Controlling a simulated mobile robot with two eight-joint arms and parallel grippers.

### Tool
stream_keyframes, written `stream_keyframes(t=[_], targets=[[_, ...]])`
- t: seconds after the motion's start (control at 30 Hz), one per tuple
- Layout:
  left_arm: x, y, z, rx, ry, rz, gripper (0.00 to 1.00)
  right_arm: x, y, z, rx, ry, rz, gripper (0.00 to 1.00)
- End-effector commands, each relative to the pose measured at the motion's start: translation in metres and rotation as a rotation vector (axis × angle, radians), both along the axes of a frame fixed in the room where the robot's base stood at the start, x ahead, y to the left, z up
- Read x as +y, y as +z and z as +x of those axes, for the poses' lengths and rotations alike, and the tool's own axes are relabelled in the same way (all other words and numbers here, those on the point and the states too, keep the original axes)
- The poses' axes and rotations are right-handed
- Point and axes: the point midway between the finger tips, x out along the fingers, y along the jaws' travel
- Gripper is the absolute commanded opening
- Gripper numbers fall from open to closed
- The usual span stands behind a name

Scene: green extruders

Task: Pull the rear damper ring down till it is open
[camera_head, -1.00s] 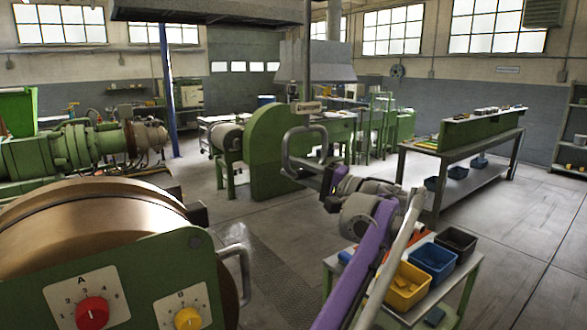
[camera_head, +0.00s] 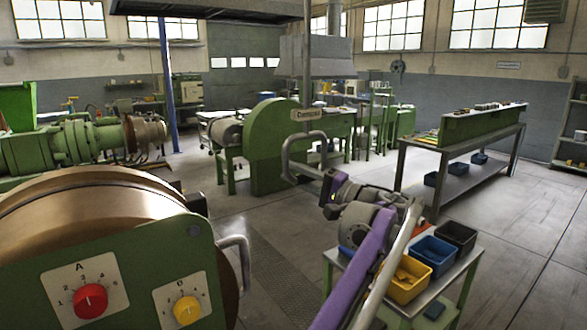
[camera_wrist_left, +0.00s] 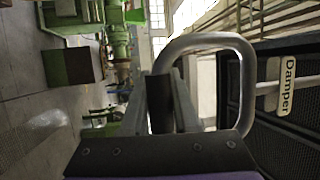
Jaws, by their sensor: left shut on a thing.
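The damper ring (camera_head: 287,158) is a grey rounded metal loop hanging on a thin vertical rod in the middle of the head view. A small plate (camera_head: 309,114) sits on the rod just above it. In the left wrist view the ring (camera_wrist_left: 210,40) curves around from the fingers, and the plate reads "Damper" (camera_wrist_left: 287,88). My left gripper (camera_head: 327,186), on the purple arm, is shut on the lower right part of the ring. Its fingers (camera_wrist_left: 170,100) partly hide the gripped section. My right gripper is in neither view.
A green machine (camera_head: 130,275) with red and yellow knobs fills the lower left. A small table with yellow (camera_head: 408,280), blue (camera_head: 433,257) and black bins stands right of my arm. A long workbench (camera_head: 470,150) is further back. Open floor lies between them.

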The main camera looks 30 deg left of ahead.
Motion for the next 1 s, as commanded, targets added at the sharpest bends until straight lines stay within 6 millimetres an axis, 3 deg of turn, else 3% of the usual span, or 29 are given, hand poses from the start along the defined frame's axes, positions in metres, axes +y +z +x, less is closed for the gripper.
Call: stream_keyframes(t=[0.13, 0.17, 0.3, 0.67, 0.77, 1.0], targets=[[-0.001, -0.006, 0.0, 0.001, 0.006, -0.015, 0.0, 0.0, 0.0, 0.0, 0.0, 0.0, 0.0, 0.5], [-0.001, -0.006, 0.0, 0.001, 0.006, -0.015, 0.32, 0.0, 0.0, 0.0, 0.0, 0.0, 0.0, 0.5], [-0.001, -0.006, 0.0, 0.001, 0.005, -0.014, 0.57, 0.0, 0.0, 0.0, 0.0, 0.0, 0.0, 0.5], [-0.004, -0.005, 0.0, 0.0, 0.003, -0.01, 0.58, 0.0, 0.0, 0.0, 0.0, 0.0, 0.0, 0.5], [-0.016, -0.007, 0.001, 0.001, 0.001, -0.011, 0.58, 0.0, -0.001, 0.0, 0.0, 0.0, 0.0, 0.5], [-0.064, -0.016, 0.001, 0.0, 0.001, -0.011, 0.58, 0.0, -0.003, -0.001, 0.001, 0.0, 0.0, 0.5]])
